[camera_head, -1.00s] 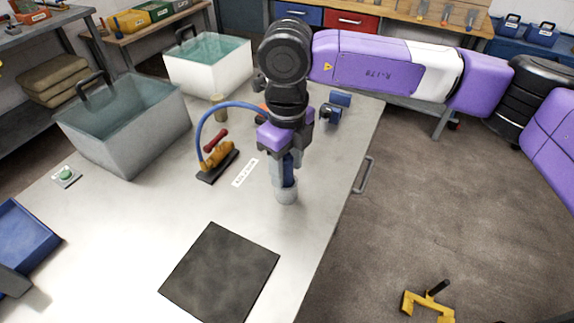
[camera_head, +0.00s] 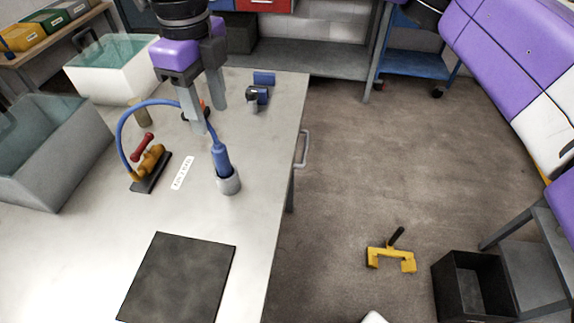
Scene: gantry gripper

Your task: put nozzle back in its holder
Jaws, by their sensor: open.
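The blue nozzle (camera_head: 221,158) stands with its lower end inside the light grey cylindrical holder (camera_head: 229,184) near the table's right edge. Its top leans slightly left in the picture; I cannot tell whether it is truly tilted. The blue hose (camera_head: 124,124) arches from the nozzle's top over to a brass valve with a red handle (camera_head: 147,157) on a dark base. My gripper (camera_head: 209,118) is above and behind the nozzle in the picture, its two grey fingers apart and empty. The fingers appear clear of the nozzle. The nozzle's tip is hidden inside the holder.
A dark square mat (camera_head: 180,279) lies at the table's front. A white label (camera_head: 182,173) lies left of the holder. A blue clamp-like object (camera_head: 258,95) sits near the back right edge. A yellow tool (camera_head: 391,258) lies on the floor.

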